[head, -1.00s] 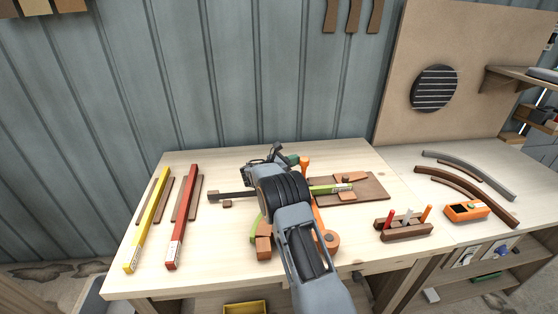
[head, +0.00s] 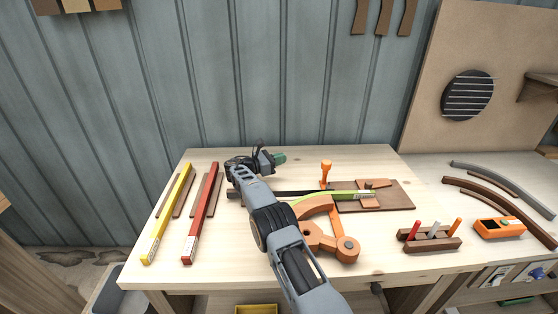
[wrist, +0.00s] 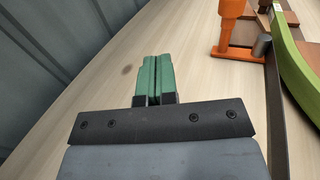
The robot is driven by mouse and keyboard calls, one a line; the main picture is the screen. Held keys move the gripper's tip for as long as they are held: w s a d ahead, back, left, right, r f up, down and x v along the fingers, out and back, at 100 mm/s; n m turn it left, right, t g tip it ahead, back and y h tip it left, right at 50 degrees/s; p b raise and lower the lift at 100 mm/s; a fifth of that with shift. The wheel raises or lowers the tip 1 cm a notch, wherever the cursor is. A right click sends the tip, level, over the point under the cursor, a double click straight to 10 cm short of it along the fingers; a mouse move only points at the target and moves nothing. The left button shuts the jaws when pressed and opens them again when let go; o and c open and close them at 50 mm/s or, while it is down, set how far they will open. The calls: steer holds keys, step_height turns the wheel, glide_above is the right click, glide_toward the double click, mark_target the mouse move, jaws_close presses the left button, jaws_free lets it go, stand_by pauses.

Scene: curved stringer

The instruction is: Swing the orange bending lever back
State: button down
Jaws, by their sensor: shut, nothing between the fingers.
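The orange bending lever has an upright handle (head: 326,170) at its far end. Its arm runs toward the viewer to a round pivot (head: 347,248) beside the orange bending form (head: 318,212). A green strip (head: 330,197) curves along the form, its right end at the clamp board. My gripper (head: 279,157) is left of the handle, apart from it, over the back of the bench. In the wrist view its green fingers (wrist: 153,80) are shut and empty; the handle (wrist: 232,32) stands to their right. My arm hides part of the form and strip.
A dark bar (head: 240,194) lies left of the form. Yellow (head: 167,215) and red (head: 201,215) sticks lie at left. A clamp board (head: 397,202), a tool rack (head: 432,240) and curved pieces (head: 495,205) are at right. The bench behind the bar is clear.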

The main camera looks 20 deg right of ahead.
steer(key=shift+w+a, duration=0.1)
steer(key=shift+a, duration=0.15)
stand_by(0.4)
steer(key=s+r+m+y+p, duration=0.1)
steer(key=s+r+m+y, duration=0.4)
steer(key=s, duration=0.4)
steer(key=s+r+m+y+p, duration=0.2)
steer(key=s+r+m+y, duration=0.25)
steer(key=s+r, duration=0.35)
steer(key=s+a+f+m+y, duration=0.1)
steer(key=s+a+m+y, duration=0.1)
steer(key=s, duration=0.6)
steer(key=s+a+f+m+t+y+p, duration=0.1)
steer(key=s+a+f+m+y, duration=0.1)
steer(key=s, duration=0.6)
steer(key=s+a+f+m+y, duration=0.2)
steer(key=s+a+m+y, duration=0.2)
steer(key=s, duration=0.4)
steer(key=shift+s+a+m+p, duration=0.4)
steer(key=shift+a+m, duration=0.1)
steer(key=shift+m, duration=0.45)
steer(key=shift+f, duration=0.1)
